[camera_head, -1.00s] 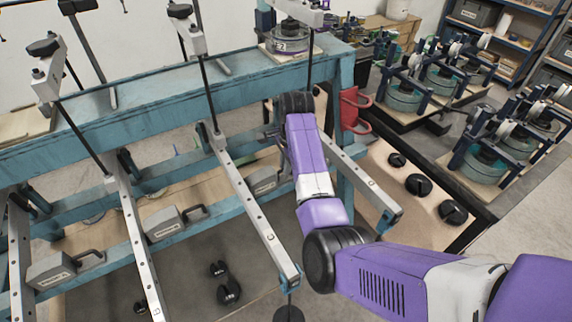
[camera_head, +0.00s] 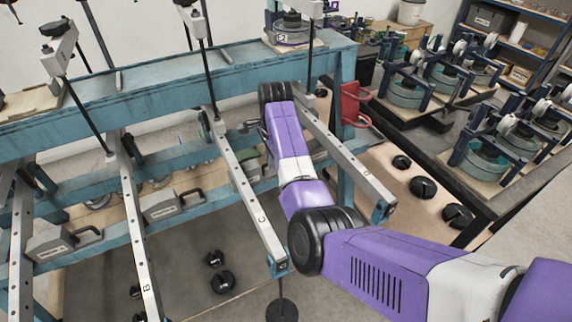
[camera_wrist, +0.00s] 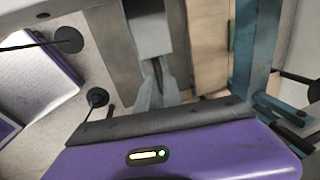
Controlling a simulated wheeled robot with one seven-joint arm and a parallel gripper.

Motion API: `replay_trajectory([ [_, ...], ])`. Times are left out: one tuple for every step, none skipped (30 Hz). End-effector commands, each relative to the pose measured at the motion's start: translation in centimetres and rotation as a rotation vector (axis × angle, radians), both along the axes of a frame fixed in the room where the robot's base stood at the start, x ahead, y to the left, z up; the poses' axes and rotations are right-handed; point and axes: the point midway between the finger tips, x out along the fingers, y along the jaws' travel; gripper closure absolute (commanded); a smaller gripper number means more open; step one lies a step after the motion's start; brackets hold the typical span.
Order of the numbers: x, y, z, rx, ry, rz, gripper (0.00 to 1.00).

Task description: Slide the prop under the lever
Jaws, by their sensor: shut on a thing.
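Long grey perforated levers hang forward from the blue frame. Lever C (camera_head: 255,203) is in the middle, with lever B (camera_head: 139,255) to its left. Another lever (camera_head: 350,168) is to its right. A grey prop (camera_head: 250,166) sits on the lower blue rail, partly hidden behind lever C and my arm. My gripper (camera_head: 250,127) reaches in between lever C and the right lever, mostly hidden by my purple wrist. In the wrist view my gripper (camera_wrist: 157,75) has its fingers close together against a grey block, apparently the prop (camera_wrist: 150,35). The exact contact is unclear.
A blue upright (camera_head: 345,85) and red bracket (camera_head: 354,105) stand right of my arm. A bench with machines (camera_head: 485,155) stands at right.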

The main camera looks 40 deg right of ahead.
Motion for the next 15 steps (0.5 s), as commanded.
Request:
replay_trajectory([
  [0.4,1.1,0.1,0.001,0.002,0.007,1.0],
  [0.5,1.5,0.1,0.001,0.002,0.006,1.0],
  [0.7,2.1,0.2,0.0,0.002,0.007,1.0],
  [0.8,2.6,0.2,0.0,0.002,0.007,1.0],
  [0.9,3.0,0.2,0.0,0.002,0.007,1.0],
  [1.1,3.6,0.2,0.0,0.002,0.007,1.0],
  [1.2,4.0,0.1,0.0,0.002,0.007,1.0],
  [1.3,4.3,0.1,0.0,0.002,0.007,1.0],
  [1.4,4.8,0.1,0.0,0.002,0.006,1.0],
  [1.5,5.1,0.1,0.001,0.002,0.005,1.0],
  [1.6,5.3,0.1,0.0,0.001,0.005,1.0],
  [1.7,5.6,0.1,0.0,0.001,0.006,1.0],
  [1.7,5.8,0.1,0.0,0.001,0.005,1.0],
  [1.7,5.9,0.1,0.0,0.001,0.005,1.0],
  [1.8,6.0,0.1,0.001,0.001,0.004,1.0],
])
